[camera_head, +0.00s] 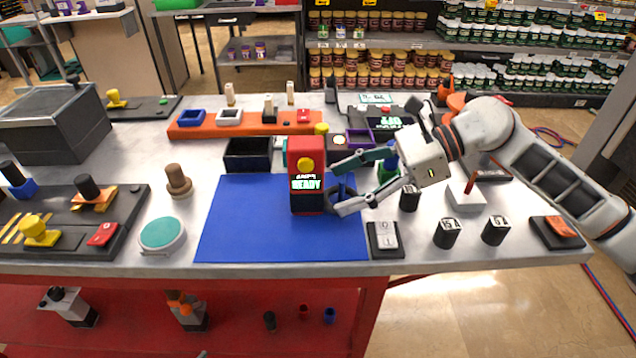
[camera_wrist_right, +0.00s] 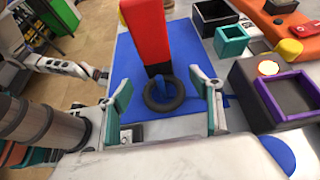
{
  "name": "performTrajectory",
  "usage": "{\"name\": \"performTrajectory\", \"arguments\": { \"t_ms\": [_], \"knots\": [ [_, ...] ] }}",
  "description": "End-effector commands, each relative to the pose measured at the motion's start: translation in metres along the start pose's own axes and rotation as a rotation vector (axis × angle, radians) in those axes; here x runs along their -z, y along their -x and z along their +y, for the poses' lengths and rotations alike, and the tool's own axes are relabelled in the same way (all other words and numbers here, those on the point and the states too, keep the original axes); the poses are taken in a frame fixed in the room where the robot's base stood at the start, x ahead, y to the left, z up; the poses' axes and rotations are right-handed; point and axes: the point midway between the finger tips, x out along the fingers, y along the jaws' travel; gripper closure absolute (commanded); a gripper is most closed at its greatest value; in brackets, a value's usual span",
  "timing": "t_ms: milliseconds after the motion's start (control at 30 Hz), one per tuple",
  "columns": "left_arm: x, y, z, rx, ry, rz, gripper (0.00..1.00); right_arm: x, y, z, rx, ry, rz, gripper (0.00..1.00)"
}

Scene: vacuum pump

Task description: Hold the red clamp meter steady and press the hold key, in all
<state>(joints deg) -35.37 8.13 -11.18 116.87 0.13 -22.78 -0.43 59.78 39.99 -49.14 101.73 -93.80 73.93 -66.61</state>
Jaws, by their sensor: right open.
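The red clamp meter (camera_head: 306,149) stands upright on the blue mat (camera_head: 240,225), with a black lower part. Its front bears a yellow round part (camera_head: 305,165) above a lit display reading READY (camera_head: 306,183). My right gripper (camera_head: 332,188) is open just right of the meter, its fingers pointing at the meter's side. In the right wrist view, the meter (camera_wrist_right: 147,30) stands beyond the open fingers, with a black ring (camera_wrist_right: 163,107) at its near side between them. A pale arm, seemingly my left (camera_wrist_right: 70,68), shows there at the left; its jaws are too small to read.
A black bin (camera_head: 248,154) and an orange rack (camera_head: 240,127) stand behind the mat. A switch block (camera_head: 385,238) and dark cylinders (camera_head: 447,233) are at the right. The front of the mat is clear.

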Motion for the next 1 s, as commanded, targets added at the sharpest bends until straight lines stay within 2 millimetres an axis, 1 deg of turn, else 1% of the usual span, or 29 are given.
{"name": "performTrajectory", "arguments": {
  "t_ms": [33, 100, 300, 667, 700, 767, 800, 900, 967, 1000],
  "knots": [
    [-0.003, -0.001, 0.001, -0.001, 0.000, -0.003, 0.39, 0.001, -0.007, 0.000, -0.002, -0.001, 0.000, 0.36],
    [-0.004, -0.001, 0.001, -0.002, 0.000, -0.005, 0.39, 0.001, -0.015, 0.001, -0.003, -0.001, -0.001, 0.36],
    [-0.007, -0.001, 0.002, -0.002, -0.003, -0.011, 0.39, 0.001, -0.028, 0.000, 0.000, -0.001, 0.000, 0.36],
    [-0.008, 0.000, 0.001, -0.001, -0.003, -0.013, 0.39, 0.001, -0.032, 0.000, 0.000, -0.001, 0.000, 0.36],
    [-0.008, 0.000, 0.001, -0.001, -0.003, -0.014, 0.39, 0.001, -0.032, 0.000, 0.000, -0.001, 0.000, 0.41],
    [-0.008, 0.000, 0.001, -0.001, -0.003, -0.014, 0.39, 0.001, -0.032, 0.000, 0.000, -0.001, 0.000, 0.57],
    [-0.008, 0.000, 0.001, -0.001, -0.003, -0.014, 0.39, 0.001, -0.032, 0.000, 0.000, -0.001, 0.000, 0.60],
    [-0.008, 0.000, 0.001, 0.000, -0.003, -0.013, 0.39, 0.001, -0.032, 0.000, 0.000, -0.001, 0.000, 0.60],
    [-0.008, 0.000, 0.001, 0.000, -0.003, -0.013, 0.55, 0.001, -0.032, 0.000, 0.000, -0.001, 0.000, 0.60],
    [-0.008, 0.000, 0.001, 0.000, -0.003, -0.013, 0.65, 0.001, -0.032, 0.000, 0.000, -0.001, 0.000, 0.60]
  ]
}}
